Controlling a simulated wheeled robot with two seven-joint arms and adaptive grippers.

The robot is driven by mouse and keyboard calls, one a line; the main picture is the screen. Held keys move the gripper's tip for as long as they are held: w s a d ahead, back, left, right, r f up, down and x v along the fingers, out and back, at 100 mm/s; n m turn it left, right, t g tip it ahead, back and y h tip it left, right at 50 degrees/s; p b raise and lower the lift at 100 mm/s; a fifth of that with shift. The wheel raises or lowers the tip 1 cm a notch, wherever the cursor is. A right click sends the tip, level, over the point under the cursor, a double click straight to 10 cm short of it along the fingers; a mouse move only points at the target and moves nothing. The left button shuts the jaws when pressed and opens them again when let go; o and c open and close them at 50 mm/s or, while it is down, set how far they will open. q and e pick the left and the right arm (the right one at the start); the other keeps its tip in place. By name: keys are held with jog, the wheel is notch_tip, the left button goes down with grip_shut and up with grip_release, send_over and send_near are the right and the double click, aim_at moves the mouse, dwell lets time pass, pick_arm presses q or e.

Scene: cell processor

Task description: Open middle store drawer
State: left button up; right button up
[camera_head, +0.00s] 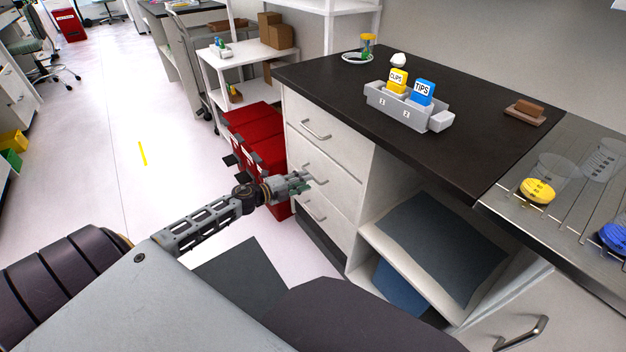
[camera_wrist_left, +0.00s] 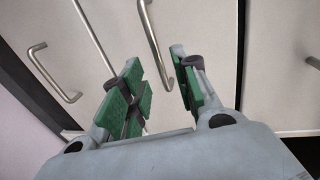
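The white drawer unit (camera_head: 335,150) stands under the black worktop, with three drawers stacked. The middle store drawer (camera_head: 340,187) looks flush with the others; its bar handle (camera_head: 316,177) is partly behind my left gripper (camera_head: 300,183). In the left wrist view, my left gripper (camera_wrist_left: 157,62) is open, green finger pads apart. A metal bar handle (camera_wrist_left: 153,40) runs between the fingertips, with visible gaps on both sides; I cannot tell how deep it sits. Another drawer handle (camera_wrist_left: 52,75) shows to the left. My right gripper is not in view.
Red bins (camera_head: 258,150) stand on the floor left of the drawers. An open shelf (camera_head: 440,245) with dark folded items is to the right. The worktop (camera_head: 450,140) holds a grey holder (camera_head: 400,108) with CLIPS and TIPS boxes.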

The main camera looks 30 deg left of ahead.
pick_arm(q)
jog(key=shift+b+x, duration=0.55)
jog(key=shift+x, duration=1.85)
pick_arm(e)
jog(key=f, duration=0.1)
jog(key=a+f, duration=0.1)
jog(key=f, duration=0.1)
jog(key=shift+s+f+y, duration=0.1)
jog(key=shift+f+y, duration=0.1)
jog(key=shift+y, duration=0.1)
pick_arm(q)
jog(key=shift+w, duration=0.1)
jog(key=shift+c, duration=0.5)
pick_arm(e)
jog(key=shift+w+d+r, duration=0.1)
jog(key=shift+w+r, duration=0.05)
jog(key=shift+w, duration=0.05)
pick_arm(q)
grip_shut()
